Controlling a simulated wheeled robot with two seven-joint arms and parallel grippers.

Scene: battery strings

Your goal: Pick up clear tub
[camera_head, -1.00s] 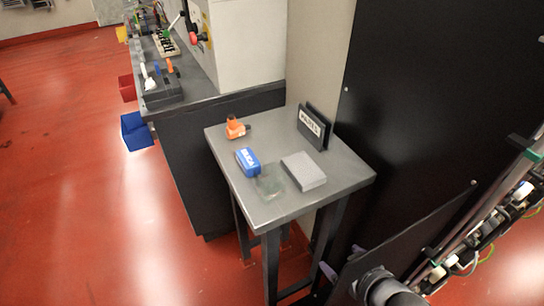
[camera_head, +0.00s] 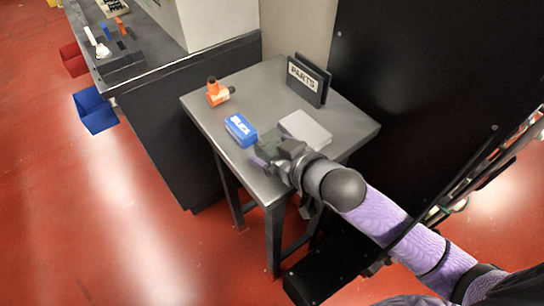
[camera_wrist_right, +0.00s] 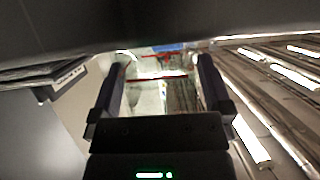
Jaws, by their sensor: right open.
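The clear tub (camera_head: 266,144) is a small see-through box on the small grey table, just in front of the blue box. My right gripper (camera_head: 276,158) is at the tub and covers much of it in the head view. In the right wrist view, the right gripper (camera_wrist_right: 163,62) is open, with its two dark fingers apart. A pale, see-through shape that looks like the tub (camera_wrist_right: 150,92) shows between them. I cannot tell whether the fingers touch it. My left gripper is not in view.
The small table (camera_head: 345,130) also holds a blue box (camera_head: 241,130), a light grey block (camera_head: 305,128), an orange item (camera_head: 216,93) and a dark holder marked PARTS (camera_head: 308,80). A black panel (camera_head: 440,90) stands at the right. The table's left front is clear.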

